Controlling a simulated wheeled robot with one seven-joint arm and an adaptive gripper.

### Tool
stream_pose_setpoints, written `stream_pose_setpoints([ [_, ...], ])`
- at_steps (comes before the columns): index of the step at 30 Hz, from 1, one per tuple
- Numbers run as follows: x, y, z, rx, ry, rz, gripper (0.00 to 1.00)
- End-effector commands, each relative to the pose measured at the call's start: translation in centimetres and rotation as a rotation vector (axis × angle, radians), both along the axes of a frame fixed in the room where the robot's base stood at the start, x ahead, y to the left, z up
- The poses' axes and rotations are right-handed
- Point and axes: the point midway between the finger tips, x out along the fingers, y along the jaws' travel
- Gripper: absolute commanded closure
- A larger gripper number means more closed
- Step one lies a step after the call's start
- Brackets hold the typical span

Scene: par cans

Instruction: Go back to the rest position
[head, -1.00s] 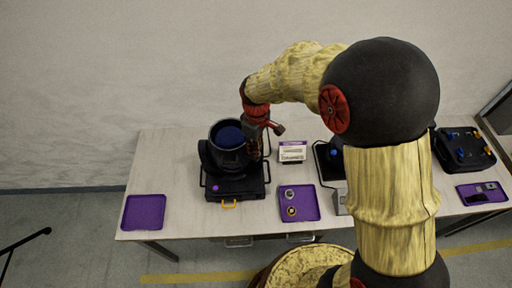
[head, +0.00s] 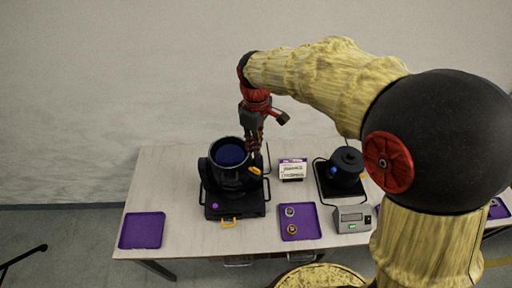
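My gripper (head: 256,150) hangs down from my raised arm, over the right side of a black par can (head: 228,178) with a dark blue inside. Its fingers are small and dark in the head view, and I cannot tell whether they are open or shut. A small yellow-orange piece (head: 255,171) shows at the par can's right side, just below the fingertips. I cannot tell whether the fingers touch it. The par can stands on a black base (head: 235,209) with a yellow handle at the front.
The table (head: 185,185) holds an empty purple tray (head: 142,230) at left and a purple tray (head: 299,221) with two small round parts. A white-and-purple card (head: 292,170), a black device (head: 345,167) and a grey box (head: 352,218) stand to the right. My arm covers the table's right part.

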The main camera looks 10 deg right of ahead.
Motion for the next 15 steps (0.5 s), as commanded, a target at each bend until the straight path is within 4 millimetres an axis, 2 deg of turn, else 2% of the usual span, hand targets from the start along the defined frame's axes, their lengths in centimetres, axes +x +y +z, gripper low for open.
stream_pose_setpoints([
  [15, 0.00, 0.00, -0.06, 0.000, 0.000, -0.022, 0.86],
])
